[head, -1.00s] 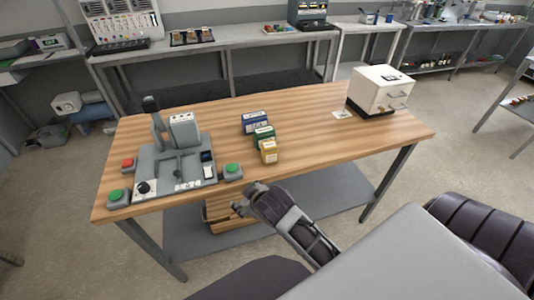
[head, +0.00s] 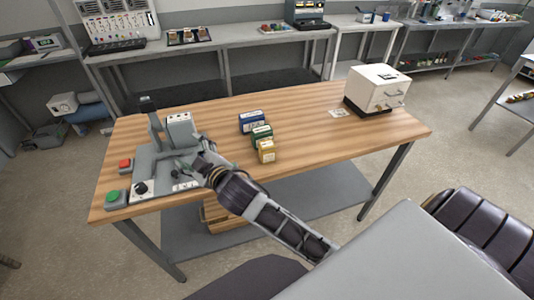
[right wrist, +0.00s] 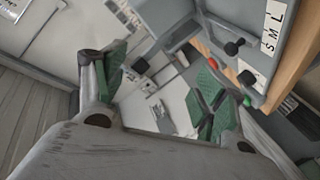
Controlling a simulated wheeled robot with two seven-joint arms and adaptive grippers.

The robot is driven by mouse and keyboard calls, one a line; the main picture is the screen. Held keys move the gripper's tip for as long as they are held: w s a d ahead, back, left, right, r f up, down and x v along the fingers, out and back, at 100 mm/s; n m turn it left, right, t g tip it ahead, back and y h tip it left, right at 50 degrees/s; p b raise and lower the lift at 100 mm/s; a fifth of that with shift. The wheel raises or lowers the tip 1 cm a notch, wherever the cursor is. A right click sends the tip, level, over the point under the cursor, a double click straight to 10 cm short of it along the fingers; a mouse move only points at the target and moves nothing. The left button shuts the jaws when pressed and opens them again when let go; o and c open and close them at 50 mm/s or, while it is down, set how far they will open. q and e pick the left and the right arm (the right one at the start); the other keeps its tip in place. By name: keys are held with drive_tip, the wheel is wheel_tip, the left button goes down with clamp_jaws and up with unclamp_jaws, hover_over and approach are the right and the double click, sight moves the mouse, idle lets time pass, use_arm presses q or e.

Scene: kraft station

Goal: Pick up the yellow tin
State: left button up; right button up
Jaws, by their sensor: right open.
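The yellow tin (head: 266,152) stands upright on the wooden table, the nearest in a short row of tins. It does not show in the right wrist view. My right gripper (head: 190,160) is over the grey machine on the left part of the table, to the left of the yellow tin and apart from it. In the right wrist view, my right gripper (right wrist: 162,80) has its green-padded fingers spread, with nothing held between them. My left gripper is not in view.
A green tin (head: 261,134) and a blue tin (head: 251,121) stand behind the yellow one. The grey machine (head: 150,165) lies close under my right gripper, with a green button box (head: 116,197) beside it. A white box (head: 382,88) stands back right. The table's right middle is clear.

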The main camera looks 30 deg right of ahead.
drive_tip(key=s+a+r+n+y, duration=0.2)
drive_tip(key=a+r+n+y, duration=0.5)
drive_tip(key=a+r+n, duration=0.15)
drive_tip(key=s+a+r+n+y, duration=0.2)
drive_tip(key=a+r+n+y, duration=0.6)
drive_tip(key=a, duration=0.1)
drive_tip(key=s+a+n+g+y, duration=0.4)
drive_tip(key=s+a+n+g, duration=0.25)
drive_tip(key=n+g, duration=0.55)
drive_tip(key=s+a+f+n+g+h, duration=0.3)
drive_tip(key=s+f+n+g+h, duration=0.15)
drive_tip(key=f+n+g, duration=0.35)
drive_tip(key=w+d+f+n+t+h, duration=0.1)
drive_tip(key=w+d+f+n+h, duration=0.25)
drive_tip(key=d+f+h, duration=0.45)
drive_tip(key=w+d+f+n+h, duration=0.35)
drive_tip(key=d+f+h, duration=0.2)
drive_tip(key=d, duration=0.45)
drive_tip(key=w+d+r+h, duration=0.3)
drive_tip(key=d, duration=0.6)
drive_tip(key=w+d+r+m+t+h, duration=0.1)
drive_tip(key=w+d+r+h, duration=0.2)
drive_tip(key=d, duration=0.6)
drive_tip(key=w+d+r+h, duration=0.2)
drive_tip(key=w+d+h, duration=0.1)
drive_tip(key=d, duration=0.5)
drive_tip(key=shift+d+r+t+h, duration=0.3)
drive_tip(key=shift+d+r+h, duration=0.1)
